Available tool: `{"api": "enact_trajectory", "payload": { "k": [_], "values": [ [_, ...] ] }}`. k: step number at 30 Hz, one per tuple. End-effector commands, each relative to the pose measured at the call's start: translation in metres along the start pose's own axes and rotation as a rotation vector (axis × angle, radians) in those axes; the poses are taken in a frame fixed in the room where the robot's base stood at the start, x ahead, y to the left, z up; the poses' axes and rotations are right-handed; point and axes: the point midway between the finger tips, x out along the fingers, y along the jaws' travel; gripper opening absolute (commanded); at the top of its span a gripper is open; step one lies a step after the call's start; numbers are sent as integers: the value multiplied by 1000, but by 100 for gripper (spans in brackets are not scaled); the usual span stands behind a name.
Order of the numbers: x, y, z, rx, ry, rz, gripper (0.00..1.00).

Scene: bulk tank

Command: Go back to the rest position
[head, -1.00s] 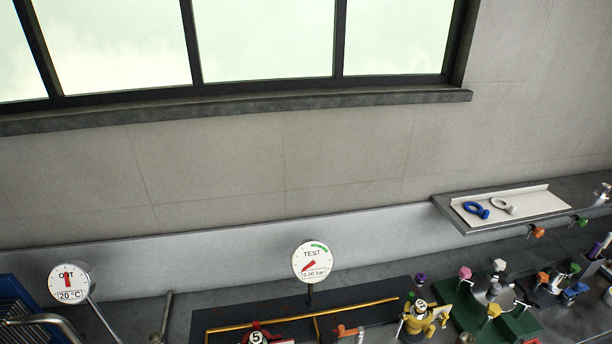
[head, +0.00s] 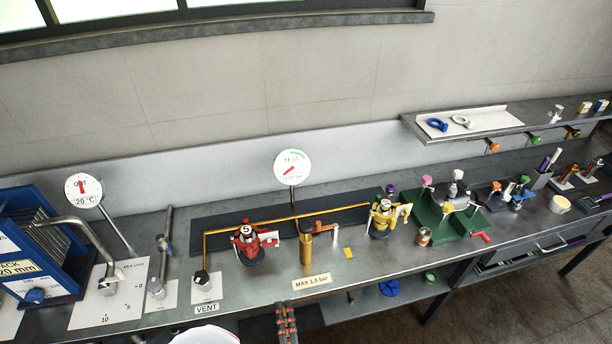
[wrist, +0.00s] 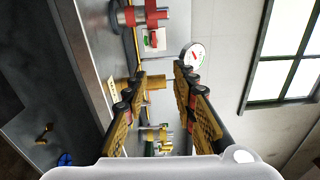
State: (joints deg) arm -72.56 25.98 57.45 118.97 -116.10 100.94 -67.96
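My gripper (wrist: 160,72) is open in the wrist view, with its two dark, gold-padded fingers apart and nothing held between them. A brass cylinder (wrist: 156,83) shows beyond the gap between the fingers; I see no contact. In the head view, what looks like my gripper (head: 286,312) is at the bottom edge, in front of the bench. The brass cylinder (head: 306,250) stands upright on the bench beyond it, behind the "MAX 1.5 bar" label (head: 312,282).
The bench carries a red valve (head: 247,242), a yellow valve (head: 383,217), the TEST gauge (head: 292,167), a bent pipe (head: 85,240) and a blue rack (head: 30,245). A shelf (head: 405,122) is on the wall. Open floor (head: 540,300) lies at lower right.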

Motion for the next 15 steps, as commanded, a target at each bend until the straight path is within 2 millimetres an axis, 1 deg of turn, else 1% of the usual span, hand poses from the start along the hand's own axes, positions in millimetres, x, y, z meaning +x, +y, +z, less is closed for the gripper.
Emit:
{"api": "enact_trajectory", "payload": {
  "k": [4,8,11,14,15],
  "values": [
    [13,-16,-17,68,96,-25,27],
    [24,-33,-38,146,203,-55,27],
    [32,-48,-59,224,306,-87,27],
    [38,-66,-87,322,431,-129,27],
    [39,-74,-100,370,490,-151,27]
  ]
}}
